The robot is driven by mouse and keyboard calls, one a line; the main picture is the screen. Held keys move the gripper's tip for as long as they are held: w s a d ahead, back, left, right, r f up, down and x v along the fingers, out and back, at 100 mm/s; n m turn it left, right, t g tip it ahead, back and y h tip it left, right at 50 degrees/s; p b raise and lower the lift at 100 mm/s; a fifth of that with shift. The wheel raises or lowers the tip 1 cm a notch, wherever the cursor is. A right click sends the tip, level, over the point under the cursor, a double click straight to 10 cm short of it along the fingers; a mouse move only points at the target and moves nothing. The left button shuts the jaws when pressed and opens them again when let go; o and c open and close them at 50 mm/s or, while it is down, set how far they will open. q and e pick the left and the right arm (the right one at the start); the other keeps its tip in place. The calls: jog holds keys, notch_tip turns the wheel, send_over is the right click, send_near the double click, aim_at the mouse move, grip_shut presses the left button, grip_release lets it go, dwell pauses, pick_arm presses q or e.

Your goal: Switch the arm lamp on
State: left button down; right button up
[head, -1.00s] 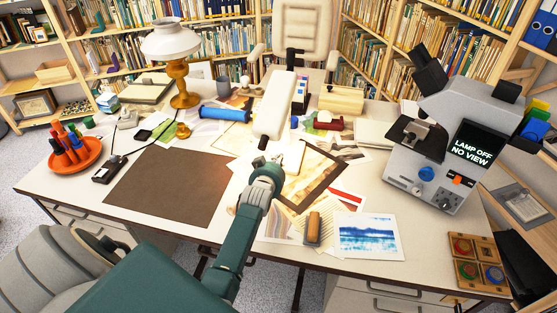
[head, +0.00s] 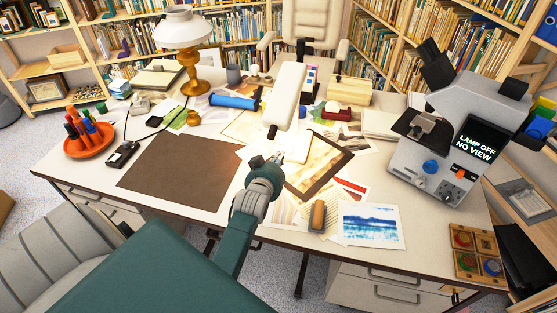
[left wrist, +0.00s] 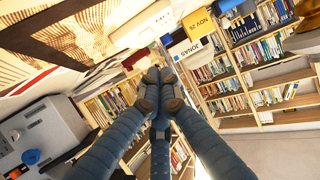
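A long white lamp-like head (head: 286,97) with a dark tip at its near end hangs over the middle of the desk in the head view; I take it to be the arm lamp. Its switch cannot be made out, and no glow shows on it. My left gripper (head: 277,159) is just below and in front of its near end, seen from behind, with its fingers mostly hidden. In the left wrist view the fingertips of the left gripper (left wrist: 160,77) are together with nothing visible between them. My right gripper is not in view.
A microscope (head: 445,140) at right has a screen reading "LAMP OFF NO VIEW". Prints, a brown mat (head: 180,178), a roller (head: 317,215) and an orange pen tray (head: 90,143) cover the desk.

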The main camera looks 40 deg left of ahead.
pick_arm(q)
jog(key=shift+s+d+r, duration=0.1)
jog(key=shift+s+d, duration=0.1)
jog(key=shift+s, duration=0.3)
